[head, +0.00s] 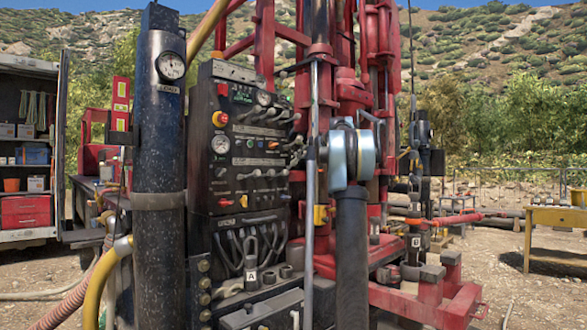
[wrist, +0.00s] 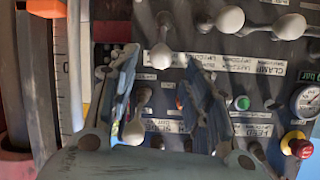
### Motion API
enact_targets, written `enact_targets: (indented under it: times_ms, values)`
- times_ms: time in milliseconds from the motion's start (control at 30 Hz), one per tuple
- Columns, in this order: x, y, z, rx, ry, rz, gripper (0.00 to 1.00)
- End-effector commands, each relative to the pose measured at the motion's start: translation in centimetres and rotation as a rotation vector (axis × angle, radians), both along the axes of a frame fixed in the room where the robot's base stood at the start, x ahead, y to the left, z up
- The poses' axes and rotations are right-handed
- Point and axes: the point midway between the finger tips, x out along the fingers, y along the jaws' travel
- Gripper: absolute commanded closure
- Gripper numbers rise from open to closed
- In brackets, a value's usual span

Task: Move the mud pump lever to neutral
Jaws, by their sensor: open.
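In the wrist view, my gripper (wrist: 162,60) is open in front of the control panel, its two grey fingers apart. A white-knobbed lever (wrist: 161,56) stands between the fingertips in the picture. I cannot tell whether either finger touches it. Another pale knob (wrist: 132,131) is beside the left finger, partly covered. The labels near these levers are partly hidden or too blurred to read, so I cannot tell which is the mud pump lever.
In the wrist view, more white knobs (wrist: 230,18) line the top. A red knob (wrist: 296,144), green button (wrist: 242,103) and gauge (wrist: 307,100) are at right. In the head view, a dark cylinder (head: 160,200) stands left of the panel and the red rig (head: 265,40) rises behind.

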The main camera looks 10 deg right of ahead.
Motion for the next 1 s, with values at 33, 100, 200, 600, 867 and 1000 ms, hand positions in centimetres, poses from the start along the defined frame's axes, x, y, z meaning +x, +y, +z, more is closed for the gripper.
enact_targets:
  times_ms: [33,100,200,600,867,1000]
  values:
    - [0.8,0.6,-0.4,0.0,0.0,0.002,0.55]
    - [1.7,1.2,-0.8,-0.001,0.0,0.003,0.55]
    - [3.1,2.0,-1.5,-0.001,0.0,0.003,0.55]
    - [6.3,4.1,-3.1,-0.001,-0.001,0.0,0.55]
    - [6.5,4.2,-3.2,-0.001,-0.001,0.0,0.55]
    - [6.5,4.2,-3.2,-0.001,-0.001,0.0,0.71]
